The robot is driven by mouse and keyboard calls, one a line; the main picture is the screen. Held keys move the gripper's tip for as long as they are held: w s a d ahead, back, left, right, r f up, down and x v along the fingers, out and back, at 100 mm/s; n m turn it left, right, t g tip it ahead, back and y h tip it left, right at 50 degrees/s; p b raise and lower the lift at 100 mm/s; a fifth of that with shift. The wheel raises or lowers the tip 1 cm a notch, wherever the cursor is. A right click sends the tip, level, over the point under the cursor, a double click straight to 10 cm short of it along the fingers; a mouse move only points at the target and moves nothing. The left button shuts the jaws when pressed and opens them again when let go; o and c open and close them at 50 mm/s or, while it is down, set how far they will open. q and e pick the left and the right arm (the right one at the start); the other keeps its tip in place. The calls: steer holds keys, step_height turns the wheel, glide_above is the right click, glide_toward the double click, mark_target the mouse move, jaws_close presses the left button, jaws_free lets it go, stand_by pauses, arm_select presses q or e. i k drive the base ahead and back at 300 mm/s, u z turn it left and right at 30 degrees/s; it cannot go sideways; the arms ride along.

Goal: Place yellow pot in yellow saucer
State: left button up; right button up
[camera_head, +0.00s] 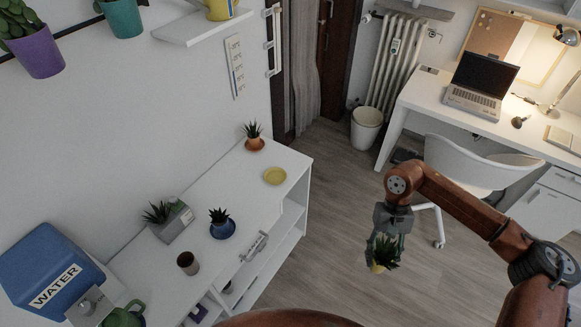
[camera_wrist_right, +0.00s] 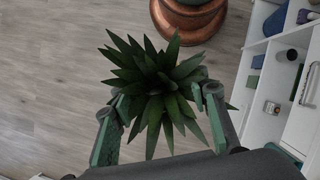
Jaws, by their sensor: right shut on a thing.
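The yellow pot (camera_head: 378,268) holds a spiky green plant and hangs in my right gripper (camera_head: 384,251), out over the floor to the right of the white shelf desk. My right gripper is shut on the pot. In the right wrist view the plant's leaves (camera_wrist_right: 158,85) spread between the two fingers and hide the pot. The yellow saucer (camera_head: 275,176) lies empty on the desk top near its far right end, up and to the left of the gripper. My left gripper is not in view.
On the white shelf desk (camera_head: 262,203) stand a plant in an orange pot (camera_head: 255,144), a plant in a blue pot (camera_head: 222,230), a grey planter (camera_head: 176,226), a brown cup (camera_head: 188,263) and a blue water container (camera_head: 45,270). A white chair (camera_head: 470,165) stands behind my right arm.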

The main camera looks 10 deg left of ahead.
mark_target(275, 177)
steer(key=u, duration=0.25)
steer(key=i, duration=0.6)
steer(key=u, duration=0.8)
steer(key=i, duration=0.3)
steer(key=u, duration=0.35)
